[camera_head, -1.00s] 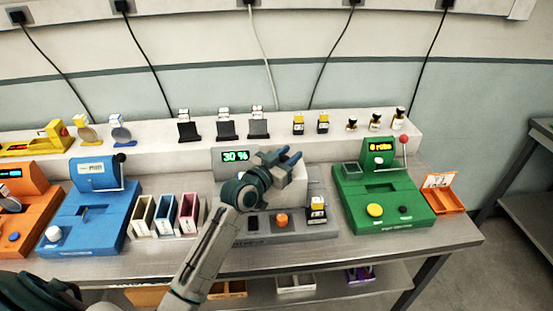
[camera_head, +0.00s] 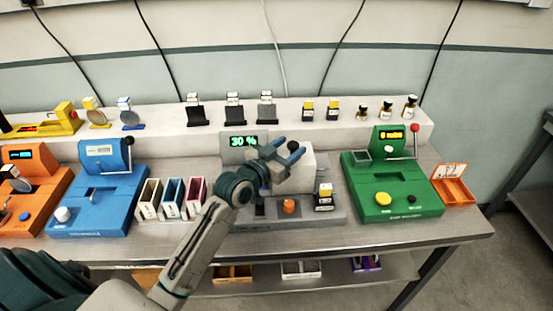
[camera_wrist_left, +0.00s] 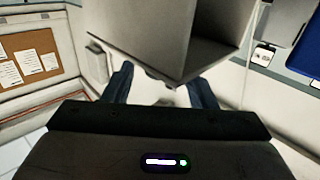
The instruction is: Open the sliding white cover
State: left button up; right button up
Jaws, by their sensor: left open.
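The white cover (camera_head: 308,165) is a pale box on the grey machine at the centre of the bench, partly behind my left gripper in the head view. The grey machine (camera_head: 240,215) has a display reading 30 % and an orange knob. My left gripper (camera_head: 289,156) is open in front of the cover's upper part. In the left wrist view, the cover (camera_wrist_left: 145,35) is a grey-white box with an open dark side, just beyond the spread fingers (camera_wrist_left: 160,90). I cannot tell whether they touch it. My right gripper is not in view.
A blue machine (camera_head: 95,205) and three coloured bins (camera_head: 172,198) stand left of the grey machine. A green machine (camera_head: 385,190) with a red-knobbed lever and an orange tray (camera_head: 455,190) stand right. A raised shelf (camera_head: 350,130) behind holds several small items.

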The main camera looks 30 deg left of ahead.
pick_arm(q)
jog(key=v, duration=0.6)
jog(key=shift+s+b, duration=0.3)
jog(key=shift+b, duration=0.15)
